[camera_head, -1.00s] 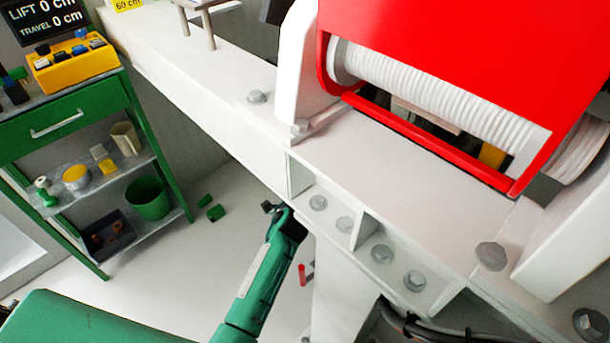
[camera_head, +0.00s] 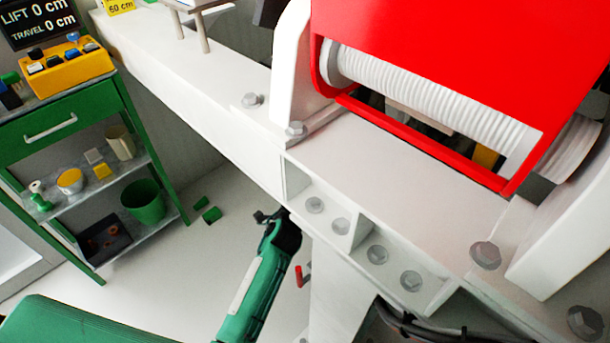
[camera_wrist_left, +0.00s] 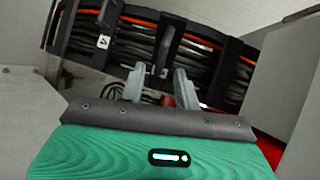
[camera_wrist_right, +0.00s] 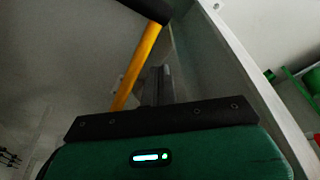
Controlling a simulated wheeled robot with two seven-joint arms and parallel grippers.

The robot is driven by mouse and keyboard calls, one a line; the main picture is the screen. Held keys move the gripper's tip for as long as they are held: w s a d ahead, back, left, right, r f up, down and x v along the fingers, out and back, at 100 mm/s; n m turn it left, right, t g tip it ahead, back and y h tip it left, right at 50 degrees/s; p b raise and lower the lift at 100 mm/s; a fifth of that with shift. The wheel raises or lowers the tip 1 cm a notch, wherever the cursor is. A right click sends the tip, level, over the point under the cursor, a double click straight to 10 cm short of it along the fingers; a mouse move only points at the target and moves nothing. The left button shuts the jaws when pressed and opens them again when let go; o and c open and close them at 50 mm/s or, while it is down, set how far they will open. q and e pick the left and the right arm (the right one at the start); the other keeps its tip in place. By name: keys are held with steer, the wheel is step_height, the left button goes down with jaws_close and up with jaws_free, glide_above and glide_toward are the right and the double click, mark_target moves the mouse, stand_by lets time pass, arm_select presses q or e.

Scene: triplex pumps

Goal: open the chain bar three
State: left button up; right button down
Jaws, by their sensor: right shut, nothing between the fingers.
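In the left wrist view a dark cable chain (camera_wrist_left: 215,65) holds black cables and one orange line. A tag marked 4 (camera_wrist_left: 103,42) is on its left part. Dark crossbars stand along it: one at the left (camera_wrist_left: 107,12) and one near the middle (camera_wrist_left: 173,38). My left gripper (camera_wrist_left: 159,74) is open. Its fingertips stand either side of the middle bar's lower end; contact cannot be told. No 3 is legible. My right gripper (camera_wrist_right: 158,75) is shut and empty in the right wrist view, below a yellow bar (camera_wrist_right: 136,65).
A white beam (camera_head: 200,95) crosses the head view, with a red-covered drum (camera_head: 430,95) above it. My green arm reaches the beam's underside. A small red handle (camera_head: 304,275) is beside it. A green cart (camera_head: 65,130) stands left; the floor between is mostly open.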

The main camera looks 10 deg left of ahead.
arm_select(q)
steer(key=s, duration=1.1)
steer(key=shift+a+r, duration=0.15)
steer(key=shift+r, duration=0.25)
